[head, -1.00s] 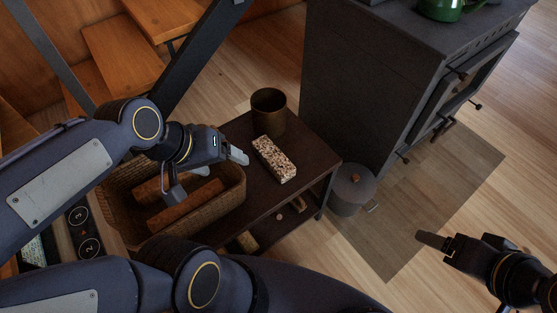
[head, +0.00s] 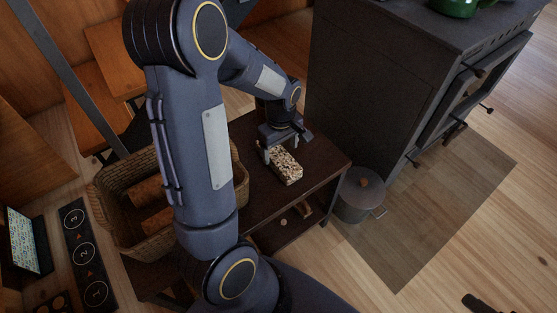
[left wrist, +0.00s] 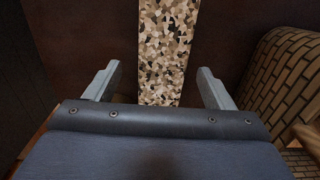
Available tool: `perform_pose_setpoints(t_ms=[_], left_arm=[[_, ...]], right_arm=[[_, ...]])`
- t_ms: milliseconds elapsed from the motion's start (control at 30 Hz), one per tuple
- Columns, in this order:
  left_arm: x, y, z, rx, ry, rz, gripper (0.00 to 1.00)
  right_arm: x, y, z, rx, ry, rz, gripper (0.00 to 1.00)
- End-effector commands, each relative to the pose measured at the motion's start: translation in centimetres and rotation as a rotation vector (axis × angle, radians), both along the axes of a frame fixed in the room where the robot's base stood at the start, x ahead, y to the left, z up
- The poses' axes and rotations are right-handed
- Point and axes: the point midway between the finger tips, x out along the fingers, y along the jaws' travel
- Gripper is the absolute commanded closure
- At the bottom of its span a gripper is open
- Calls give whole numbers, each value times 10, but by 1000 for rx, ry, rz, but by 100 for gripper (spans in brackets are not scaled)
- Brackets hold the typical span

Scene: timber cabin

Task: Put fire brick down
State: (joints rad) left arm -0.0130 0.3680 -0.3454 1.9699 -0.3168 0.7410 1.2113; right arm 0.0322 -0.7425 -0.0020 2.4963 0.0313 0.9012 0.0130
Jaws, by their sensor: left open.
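The fire brick (head: 286,167), a speckled cream, brown and black block, lies on the dark side table (head: 262,200). My left gripper (head: 281,149) is over the far end of the brick, pointing down. In the left wrist view the brick (left wrist: 166,45) runs between the two fingers of the gripper (left wrist: 158,72), with a gap on each side. The jaws are open. Only a dark tip of my right gripper (head: 484,303) shows at the bottom right edge, so its jaws cannot be read.
A wicker basket (head: 115,212) with logs stands left of the brick, partly behind my left arm. It also shows in the left wrist view (left wrist: 285,75). The black stove (head: 365,85) stands at the right. A lidded grey pot (head: 358,198) is on the floor beside the table.

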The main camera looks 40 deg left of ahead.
Motion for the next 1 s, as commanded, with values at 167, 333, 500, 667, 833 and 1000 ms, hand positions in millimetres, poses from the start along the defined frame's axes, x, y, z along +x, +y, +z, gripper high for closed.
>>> perform_pose_setpoints(t_ms=[167,333,500,667,833,1000], left_arm=[[-2,6,-32,-1,3,0,24],[-1,6,-45,-1,1,-1,24],[-1,5,-43,-1,0,-1,24],[-1,5,-43,-1,0,-2,43],[-1,5,-43,-1,0,-2,66],[-1,5,-43,-1,0,-2,88]], right_arm=[[0,0,-18,0,0,0,27],[0,0,-23,0,0,0,27],[0,0,-21,0,0,0,27],[0,0,-21,0,0,0,27],[0,0,-21,0,0,0,27],[0,0,-21,0,0,0,27]])
